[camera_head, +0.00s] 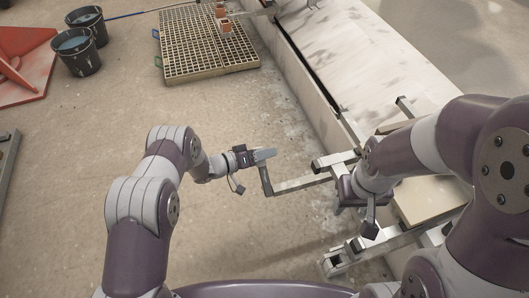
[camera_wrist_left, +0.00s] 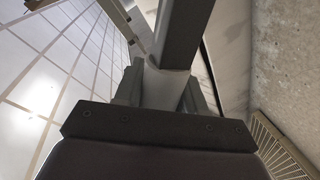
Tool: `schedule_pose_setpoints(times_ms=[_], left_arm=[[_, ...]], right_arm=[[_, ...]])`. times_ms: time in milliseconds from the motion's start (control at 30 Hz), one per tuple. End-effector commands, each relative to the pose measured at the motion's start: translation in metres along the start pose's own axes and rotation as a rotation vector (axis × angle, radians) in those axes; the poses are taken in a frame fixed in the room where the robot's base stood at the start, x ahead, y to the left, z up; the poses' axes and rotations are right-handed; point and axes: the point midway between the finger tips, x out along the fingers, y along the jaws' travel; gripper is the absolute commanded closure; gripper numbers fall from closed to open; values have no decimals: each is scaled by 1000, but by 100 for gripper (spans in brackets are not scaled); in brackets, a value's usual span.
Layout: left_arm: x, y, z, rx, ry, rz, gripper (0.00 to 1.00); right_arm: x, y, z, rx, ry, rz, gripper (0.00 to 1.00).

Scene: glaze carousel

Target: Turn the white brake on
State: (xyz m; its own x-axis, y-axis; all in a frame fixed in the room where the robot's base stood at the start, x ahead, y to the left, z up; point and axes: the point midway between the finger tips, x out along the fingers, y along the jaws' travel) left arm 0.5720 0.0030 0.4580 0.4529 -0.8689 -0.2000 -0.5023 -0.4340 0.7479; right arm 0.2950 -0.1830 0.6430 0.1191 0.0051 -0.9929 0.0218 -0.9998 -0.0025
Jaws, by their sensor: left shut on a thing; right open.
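My left gripper (camera_head: 263,155) is shut on the upright grip of a grey metal crank (camera_head: 266,181). The crank's arm runs right from the grip's lower end to a metal frame (camera_head: 338,160). In the left wrist view the crank bar (camera_wrist_left: 183,32) rises from between the gripper's fingers (camera_wrist_left: 162,88). My right gripper (camera_head: 350,200) is open beside the frame, close to the long pale body. Its fingertips are partly hidden by my wrist. I cannot pick out the white brake for certain; my right arm covers much of that area.
A long whitish trough-like body (camera_head: 350,62) runs along the right. Two dark buckets (camera_head: 77,52) and a red stand (camera_head: 25,62) are at the back left. The floor between is clear.

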Motion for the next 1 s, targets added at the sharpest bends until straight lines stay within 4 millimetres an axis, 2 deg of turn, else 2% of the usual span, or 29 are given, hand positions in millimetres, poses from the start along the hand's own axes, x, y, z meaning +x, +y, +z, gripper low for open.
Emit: schedule_pose_setpoints(times_ms=[167, 200, 233, 500, 600, 667, 900, 1000], left_arm=[[0, -2, 0, -5, 1, -5, 100], [0, -2, 0, -5, 1, -5, 51], [0, -2, 0, -5, 1, -5, 41], [0, -1, 0, -2, 1, -3, 40], [-8, 0, -1, -3, 1, -4, 40], [-19, 1, -3, -5, 3, -6, 40], [-84, 2, -3, -6, 4, -7, 40], [-106, 1, -2, -5, 4, -5, 40]], right_arm=[[0, 0, 0, 0, 0, 0, 47], [0, 0, 0, 0, 0, 0, 47], [0, 0, 0, 0, 0, 0, 47], [0, 0, 0, 0, 0, 0, 47], [-4, 0, 0, 0, 0, 0, 47], [-9, 0, -1, 0, 0, 0, 47], [-30, 0, -4, 0, 0, 0, 47], [-34, 0, -4, 0, 0, 0, 47]])
